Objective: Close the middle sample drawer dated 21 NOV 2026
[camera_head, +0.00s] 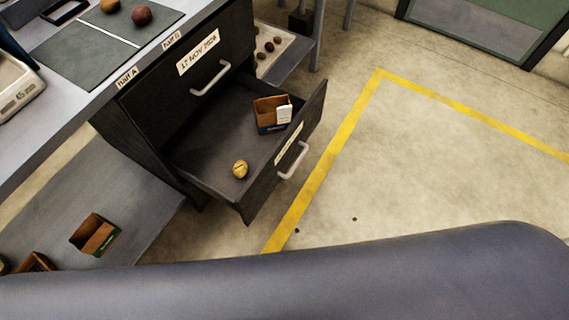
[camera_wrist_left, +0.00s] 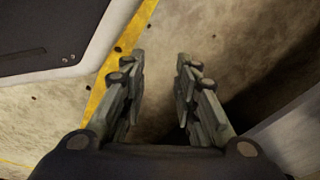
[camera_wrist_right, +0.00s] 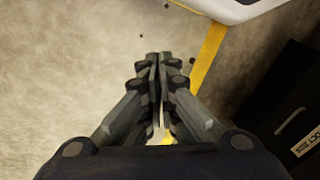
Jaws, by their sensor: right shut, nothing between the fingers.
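The open drawer (camera_head: 211,138) juts out of the dark cabinet, below a shut drawer labelled 17 NOV 2026 (camera_head: 197,52). The open drawer's front has a pale handle (camera_head: 294,161) and a label too small to read. Inside lie a potato (camera_head: 240,169) and a small brown box (camera_head: 270,113) with a white card. Neither gripper shows in the head view. My left gripper (camera_wrist_left: 155,72) is open and empty above the floor. My right gripper (camera_wrist_right: 158,60) is shut and empty, apart from a dark drawer front (camera_wrist_right: 285,98) with handle and label at the right.
The worktop (camera_head: 66,108) above the cabinet holds a dark mat (camera_head: 85,60) with potatoes and a scale (camera_head: 18,85). A small box (camera_head: 95,235) stands on a low shelf at left.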

